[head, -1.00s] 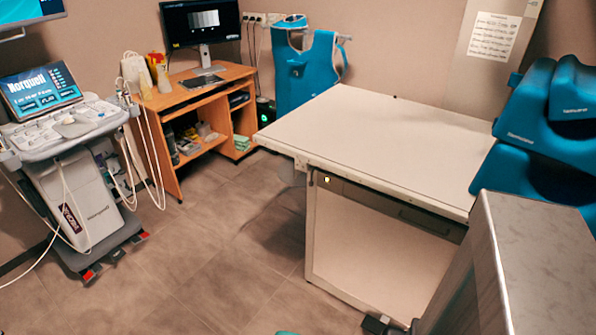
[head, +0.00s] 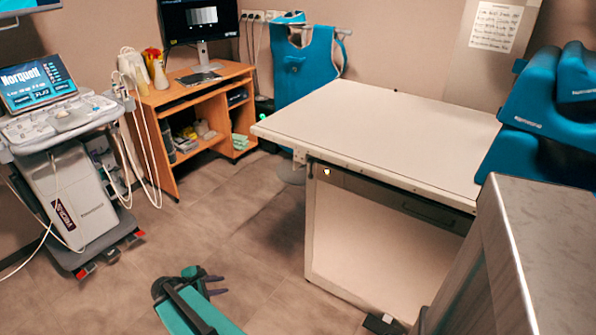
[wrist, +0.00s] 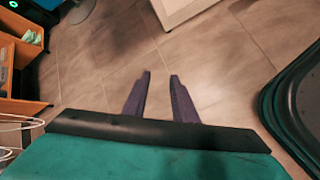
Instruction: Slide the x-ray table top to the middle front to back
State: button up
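The x-ray table top (head: 380,130) is a pale flat slab on a white box-shaped base (head: 370,245). Its left end overhangs the base. A metal rail with a small bracket (head: 300,157) runs along its front edge. My gripper (head: 216,281) is at the lower middle of the head view, in front of and left of the table, apart from it and low over the floor. In the wrist view my gripper (wrist: 159,78) shows two dark fingers, spread apart with only floor between them. A pale corner (wrist: 180,10) at the top there may be the table base.
An ultrasound cart (head: 70,160) stands left, with cables hanging. A wooden desk (head: 190,110) holds a monitor. A blue apron (head: 303,65) hangs behind the table. A grey-topped cabinet (head: 560,240) and blue cushions (head: 550,110) crowd the right. Floor left of the table is free.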

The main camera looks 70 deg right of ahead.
jog(key=s+d+r+n+h+b, duration=0.1)
jog(key=d+r+h, duration=0.1)
jog(key=d+r, duration=0.3)
jog(key=d+r+n+h+b, duration=0.1)
jog(key=d+r, duration=0.2)
jog(key=d, duration=0.5)
jog(key=n+g+h+b, duration=0.2)
jog(key=n+h+b, duration=0.2)
jog(key=n+h, duration=0.2)
send_near(294, 165)
jog(key=a, duration=0.1)
jog(key=shift+w+f, duration=0.1)
jog(key=shift+w, duration=0.2)
jog(key=shift+x, duration=6.9)
jog(key=shift+s+a, duration=0.1)
grip_shut()
